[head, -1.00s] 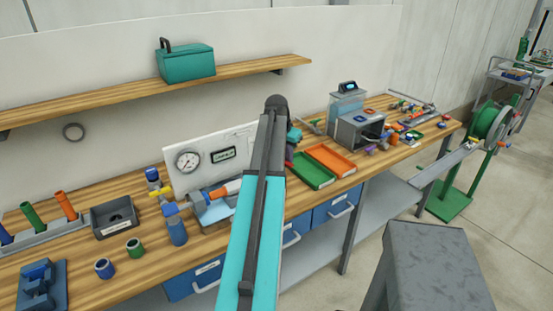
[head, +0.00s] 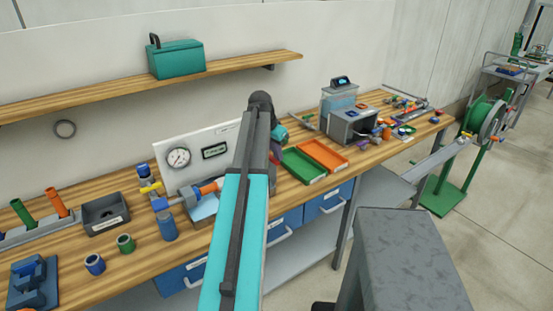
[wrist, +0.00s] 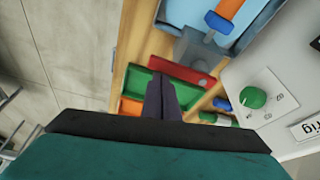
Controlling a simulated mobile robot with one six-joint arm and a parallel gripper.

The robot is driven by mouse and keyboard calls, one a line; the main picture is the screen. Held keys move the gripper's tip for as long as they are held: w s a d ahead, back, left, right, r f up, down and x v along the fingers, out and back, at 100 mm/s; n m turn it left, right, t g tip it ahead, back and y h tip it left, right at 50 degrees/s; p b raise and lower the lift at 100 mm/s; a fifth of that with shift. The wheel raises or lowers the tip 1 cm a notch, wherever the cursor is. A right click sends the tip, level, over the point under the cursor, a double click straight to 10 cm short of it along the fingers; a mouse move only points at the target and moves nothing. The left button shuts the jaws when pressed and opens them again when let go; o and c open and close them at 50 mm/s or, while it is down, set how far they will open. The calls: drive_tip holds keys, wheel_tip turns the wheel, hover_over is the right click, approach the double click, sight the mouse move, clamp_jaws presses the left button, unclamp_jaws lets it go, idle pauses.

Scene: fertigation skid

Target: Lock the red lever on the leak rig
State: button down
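The leak rig's white panel (head: 223,137) stands on the bench, with a round gauge (head: 178,157) and a small display. In the wrist view the panel (wrist: 262,70) is at the right, with a green knob (wrist: 252,97) and a label ending in "rig". A red bar (wrist: 190,76), which looks like the red lever, lies past my fingertips. My gripper (wrist: 162,82) shows dark fingers side by side with no clear gap, empty, near the bar; contact cannot be judged. In the head view my arm hides the gripper and part of the rig.
An orange and blue fitting (head: 208,188) sits in front of the panel. Green (head: 303,166) and orange (head: 322,154) trays lie right of my arm. A grey box (head: 353,125) stands beyond. A grey bin (head: 105,214) and loose parts are at left. A shelf runs above.

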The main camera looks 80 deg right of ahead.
drive_tip(key=shift+w+a, duration=0.1)
drive_tip(key=shift+w, duration=0.05)
idle(0.4)
wheel_tip(320, 180, up, 10)
drive_tip(key=b, duration=0.2)
drive_tip(key=shift+s+d+f+b, duration=0.25)
drive_tip(key=shift+s+d+b, duration=0.05)
drive_tip(key=shift+s, duration=0.1)
idle(0.4)
idle(0.5)
